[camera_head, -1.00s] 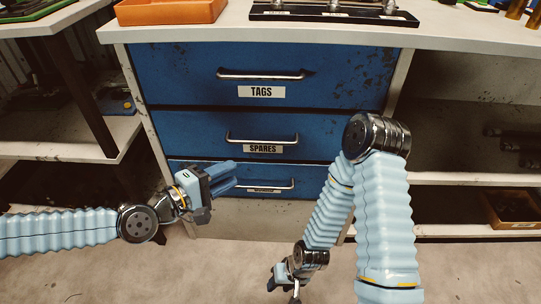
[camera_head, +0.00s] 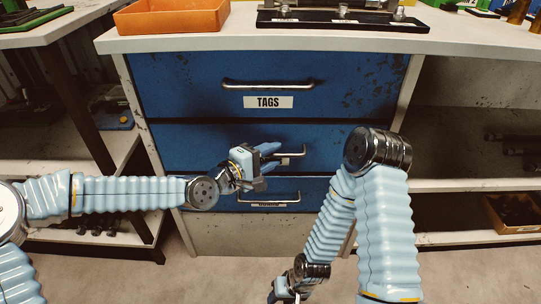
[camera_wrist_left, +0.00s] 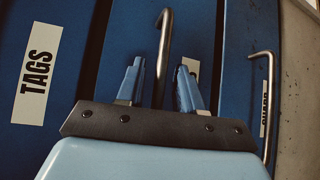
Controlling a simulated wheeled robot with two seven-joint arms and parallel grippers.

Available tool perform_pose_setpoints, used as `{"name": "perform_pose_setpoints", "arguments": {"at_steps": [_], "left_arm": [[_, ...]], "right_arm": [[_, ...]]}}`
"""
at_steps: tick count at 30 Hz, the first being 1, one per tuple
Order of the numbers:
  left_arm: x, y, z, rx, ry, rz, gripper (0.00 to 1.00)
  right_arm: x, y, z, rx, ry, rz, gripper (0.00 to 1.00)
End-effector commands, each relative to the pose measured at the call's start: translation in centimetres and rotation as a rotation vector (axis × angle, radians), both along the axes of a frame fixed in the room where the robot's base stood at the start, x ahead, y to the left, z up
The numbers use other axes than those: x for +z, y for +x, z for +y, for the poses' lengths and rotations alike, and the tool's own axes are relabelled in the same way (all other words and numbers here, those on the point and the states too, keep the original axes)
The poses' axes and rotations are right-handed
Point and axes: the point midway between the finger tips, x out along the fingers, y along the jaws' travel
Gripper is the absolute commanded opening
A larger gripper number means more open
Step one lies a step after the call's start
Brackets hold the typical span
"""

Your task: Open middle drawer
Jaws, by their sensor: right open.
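The middle drawer (camera_head: 190,143) is a blue front between the TAGS drawer and the bottom drawer, and it looks shut. Its metal bar handle (camera_head: 303,153) is partly hidden by my left gripper (camera_head: 277,154), and its label is mostly covered. In the left wrist view the left gripper's fingers (camera_wrist_left: 158,85) are apart, with the middle handle (camera_wrist_left: 165,45) running between them. I cannot tell whether they touch it. My right gripper (camera_head: 284,291) hangs low near the floor at the bottom of the head view, away from the drawers, and is open.
The TAGS drawer (camera_head: 180,88) above and the bottom drawer (camera_head: 320,192) below look shut, each with a bar handle. The worktop (camera_head: 240,38) holds an orange tray (camera_head: 170,16) and a black rack (camera_head: 345,22). Open shelves flank the drawers.

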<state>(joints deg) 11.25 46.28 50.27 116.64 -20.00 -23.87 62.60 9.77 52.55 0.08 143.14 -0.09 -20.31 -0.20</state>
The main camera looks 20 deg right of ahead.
Motion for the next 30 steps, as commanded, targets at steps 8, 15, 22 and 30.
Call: {"name": "perform_pose_setpoints", "arguments": {"at_steps": [8,15,22,30], "left_arm": [[-0.04,0.04,-0.05,0.000,0.000,0.000,0.30],[-0.04,0.04,-0.03,0.000,0.001,0.000,0.00],[-0.05,0.03,-0.02,0.000,0.000,0.001,0.00],[-0.17,-0.12,0.02,0.000,0.000,0.001,0.00]], "right_arm": [[0.00,0.00,0.00,0.000,0.000,0.000,0.43],[0.00,0.00,0.00,0.000,0.000,0.000,0.43],[0.00,0.00,0.00,0.000,0.000,0.000,0.43],[-0.28,0.00,0.02,0.000,0.000,0.000,0.43]]}}
